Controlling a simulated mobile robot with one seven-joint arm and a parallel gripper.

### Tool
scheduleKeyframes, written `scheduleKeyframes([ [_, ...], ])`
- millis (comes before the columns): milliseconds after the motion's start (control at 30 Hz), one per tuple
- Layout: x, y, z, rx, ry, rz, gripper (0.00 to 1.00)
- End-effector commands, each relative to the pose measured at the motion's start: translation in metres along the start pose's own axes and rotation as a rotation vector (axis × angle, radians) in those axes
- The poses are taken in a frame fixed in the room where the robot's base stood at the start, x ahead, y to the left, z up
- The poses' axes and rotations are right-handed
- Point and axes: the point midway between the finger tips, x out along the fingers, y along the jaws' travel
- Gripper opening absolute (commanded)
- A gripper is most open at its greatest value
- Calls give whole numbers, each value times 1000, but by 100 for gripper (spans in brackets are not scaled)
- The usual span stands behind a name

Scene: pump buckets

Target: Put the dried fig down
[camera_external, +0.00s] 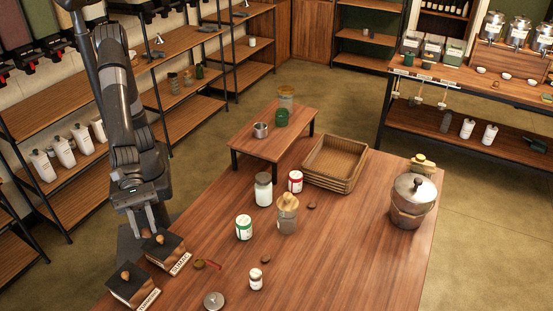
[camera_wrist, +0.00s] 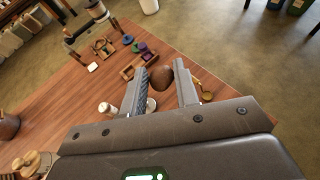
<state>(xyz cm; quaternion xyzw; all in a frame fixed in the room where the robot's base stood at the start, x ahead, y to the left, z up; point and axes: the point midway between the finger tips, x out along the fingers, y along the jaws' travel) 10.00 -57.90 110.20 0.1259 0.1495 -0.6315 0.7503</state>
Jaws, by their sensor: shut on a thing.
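The dried fig (camera_wrist: 162,78), a dark brown roundish lump, sits between the fingers of my gripper (camera_wrist: 165,86) in the wrist view. The fingers stand apart by about its width and are shut on it. In the external view my gripper (camera_external: 152,224) points down at the left edge of the wooden table (camera_external: 360,255), above and behind two dark boxes with knobs. I cannot make out the fig there. Small brown lumps lie on the table, one near the middle (camera_external: 312,205) and one nearer the front (camera_external: 266,259); I cannot tell what they are.
Two lettered boxes, one (camera_external: 166,252) just below my gripper and one (camera_external: 133,286) nearer the front, stand at the table's left. A green-labelled jar (camera_external: 244,228), a glass jar (camera_external: 287,216), a wicker basket (camera_external: 336,158) and a metal pot (camera_external: 411,207) stand farther right. Bare wood lies front right.

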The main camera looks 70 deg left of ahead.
Motion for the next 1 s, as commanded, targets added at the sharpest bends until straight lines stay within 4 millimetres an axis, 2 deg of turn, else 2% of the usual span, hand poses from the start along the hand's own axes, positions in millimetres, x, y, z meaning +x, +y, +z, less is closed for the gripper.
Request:
scheduleKeyframes([
  [167,2,16,4,-20,-1,47,7],
  [267,3,35,8,-46,-2,104,7],
  [467,1,89,14,-113,-1,268,7],
  [633,-9,152,14,-189,-1,461,7],
  [767,-30,217,6,-277,2,675,7],
  [800,-38,237,2,-305,2,746,7],
  [867,-53,266,-7,-349,3,853,7],
  [1000,-96,325,-32,-454,4,1108,7],
])
